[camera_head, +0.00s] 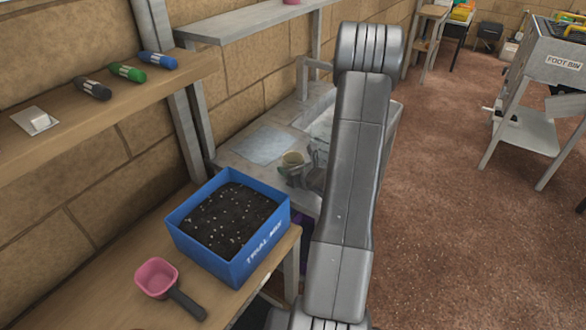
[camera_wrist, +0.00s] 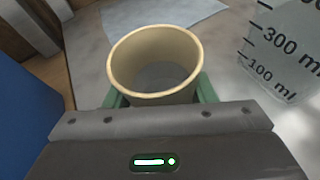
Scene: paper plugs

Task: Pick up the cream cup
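The cream cup (camera_wrist: 155,62) is upright in the middle of the wrist view, its round mouth facing the camera and its inside showing a greyish floor. My gripper (camera_wrist: 160,92) has one green finger on each side of the cup, below the rim. The rim hides part of both fingers, so I cannot tell whether they press on the cup or leave a gap. In the head view the small cream cup (camera_head: 292,158) shows at the end of my gripper (camera_head: 301,172), over the grey bench. Whether it touches the bench is not clear.
A clear measuring beaker (camera_wrist: 285,50) with ml marks stands close on the right. A pale blue sheet (camera_head: 263,145) lies on the grey bench. A blue box of dark soil mix (camera_head: 262,246) and a pink scoop (camera_head: 156,277) are on the wooden table at front left.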

